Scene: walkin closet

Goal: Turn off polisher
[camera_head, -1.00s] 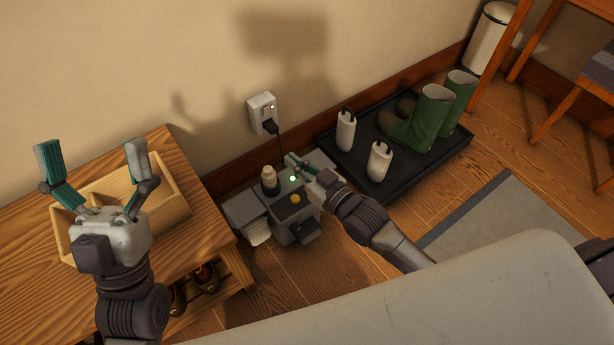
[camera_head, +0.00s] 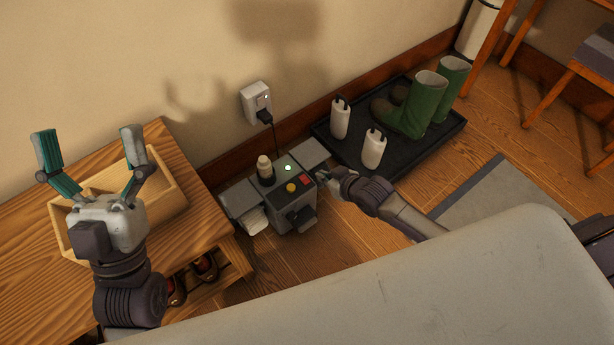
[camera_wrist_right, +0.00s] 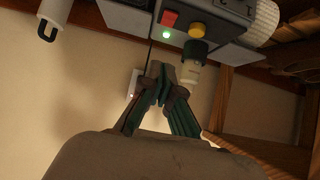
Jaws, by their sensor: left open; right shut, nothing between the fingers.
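The polisher (camera_head: 284,212) is a grey box on the floor by the wall, with a yellow knob (camera_head: 291,188), a red switch (camera_head: 305,180) and a lit green light (camera_head: 288,168) on top. In the right wrist view the light (camera_wrist_right: 166,35) also glows green near the red switch (camera_wrist_right: 169,18). My right gripper (camera_head: 322,174) is at the polisher's right side in the head view; its fingers are partly hidden there. The wrist view shows its fingers (camera_wrist_right: 164,70) shut and empty. My left gripper (camera_head: 88,146) is open and empty above the wooden bench.
A wall outlet (camera_head: 256,102) holds the polisher's plug, its cord hanging down. A black tray (camera_head: 330,145) with white bottles and green boots (camera_head: 425,105) is to the right. The wooden bench (camera_head: 205,235) carries a wooden box (camera_head: 170,205). A grey mat (camera_head: 490,200) lies on the floor.

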